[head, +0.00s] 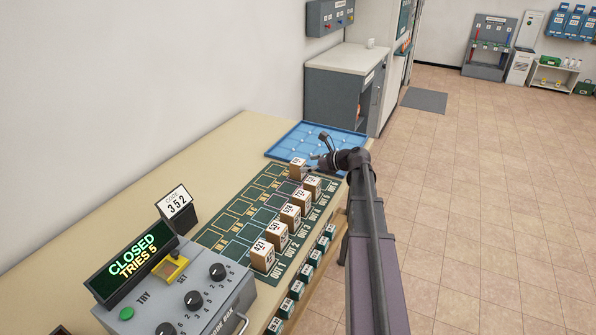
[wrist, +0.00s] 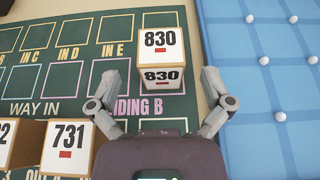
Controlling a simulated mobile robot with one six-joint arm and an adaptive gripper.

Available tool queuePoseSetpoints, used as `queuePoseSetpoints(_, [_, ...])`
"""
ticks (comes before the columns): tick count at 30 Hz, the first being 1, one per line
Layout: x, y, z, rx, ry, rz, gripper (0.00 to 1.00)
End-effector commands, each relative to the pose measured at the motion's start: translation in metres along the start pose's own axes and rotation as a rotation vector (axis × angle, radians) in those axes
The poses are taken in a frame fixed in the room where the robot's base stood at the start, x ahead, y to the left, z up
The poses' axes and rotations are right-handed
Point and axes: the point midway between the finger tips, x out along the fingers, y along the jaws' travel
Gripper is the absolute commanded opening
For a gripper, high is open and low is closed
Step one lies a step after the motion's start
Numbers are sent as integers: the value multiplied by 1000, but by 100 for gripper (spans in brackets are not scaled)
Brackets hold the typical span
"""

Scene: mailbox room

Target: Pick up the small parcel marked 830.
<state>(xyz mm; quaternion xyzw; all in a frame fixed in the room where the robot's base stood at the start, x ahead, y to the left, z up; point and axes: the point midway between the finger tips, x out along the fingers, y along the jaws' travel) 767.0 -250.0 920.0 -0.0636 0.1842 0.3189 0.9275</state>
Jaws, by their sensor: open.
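The small parcel marked 830 (wrist: 162,50) is a brown box with white number labels on its top and front. In the wrist view it stands upright on the green mat, partly over the row of outlined squares around IN E. My gripper (wrist: 162,74) is open, its fingers to the left and right of the parcel's near part, with visible gaps on both sides. No contact shows. In the head view the parcel (head: 298,169) stands at the far end of the mat, just left of my gripper (head: 318,154).
Parcel 731 (wrist: 68,147) stands near my gripper, at the lower left of the wrist view. Several parcels line the green mat's OUT row (head: 263,256). A blue tray (head: 285,147) with white knobs lies just beyond. A grey console (head: 180,290) stands at the front.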

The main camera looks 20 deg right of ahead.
Motion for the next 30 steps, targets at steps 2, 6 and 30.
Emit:
queuePoseSetpoints(2, [12, -2, -1, -1, 0, 2, 100])
queuePoseSetpoints(6, [27, -2, -1, 0, 0, 1, 100])
queuePoseSetpoints(30, [34, -1, 0, 1, 0, -1, 73])
